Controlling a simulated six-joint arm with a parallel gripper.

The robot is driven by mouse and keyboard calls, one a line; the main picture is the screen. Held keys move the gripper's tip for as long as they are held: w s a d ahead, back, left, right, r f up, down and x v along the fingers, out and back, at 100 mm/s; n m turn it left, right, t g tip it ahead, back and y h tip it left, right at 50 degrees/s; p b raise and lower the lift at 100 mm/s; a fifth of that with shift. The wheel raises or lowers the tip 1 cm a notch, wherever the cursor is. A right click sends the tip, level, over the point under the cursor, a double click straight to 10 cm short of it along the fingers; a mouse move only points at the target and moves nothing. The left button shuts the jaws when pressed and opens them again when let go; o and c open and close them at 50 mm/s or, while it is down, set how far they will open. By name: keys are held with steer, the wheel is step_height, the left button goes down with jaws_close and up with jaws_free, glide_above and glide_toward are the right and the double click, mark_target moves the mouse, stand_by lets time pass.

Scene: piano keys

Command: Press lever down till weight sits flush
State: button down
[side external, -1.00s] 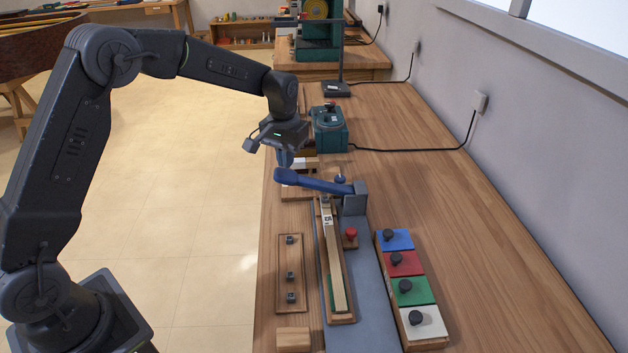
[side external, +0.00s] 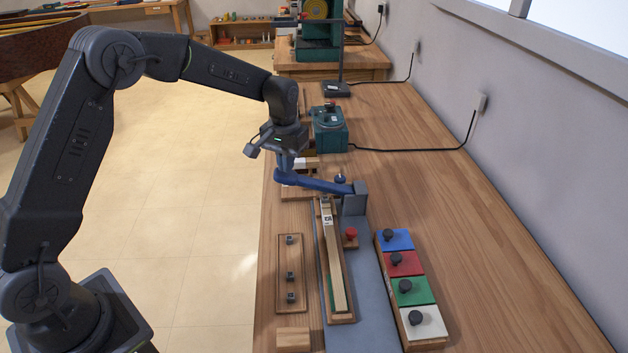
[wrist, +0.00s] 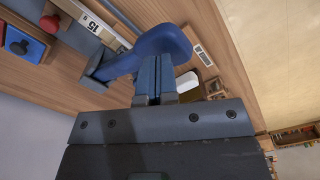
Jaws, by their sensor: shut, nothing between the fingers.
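The blue lever (side external: 318,184) reaches left from a grey upright block (side external: 354,200) on the grey base plate. It also shows in the wrist view (wrist: 150,45). My gripper (side external: 286,168) is shut and empty, with its fingertips at the lever's free, rounded end. In the wrist view the closed fingers (wrist: 154,75) overlap the lever end and appear to touch it. A pale wooden key (side external: 335,265) lies in a wooden tray in front of the lever. A small block marked 15 (wrist: 92,24) sits at the key's lever end. Whether any weight sits flush cannot be told.
A red knob (side external: 351,234) stands beside the key. Coloured blocks with black knobs (side external: 403,262) stand to the right, and a wooden strip with dark pegs (side external: 290,272) to the left. A green machine (side external: 328,128) stands behind. The bench's right side is clear.

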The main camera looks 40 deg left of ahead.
mark_target(287, 178)
steer(key=shift+f, duration=3.7)
steer(key=shift+r, duration=0.1)
steer(key=shift+r, duration=5)
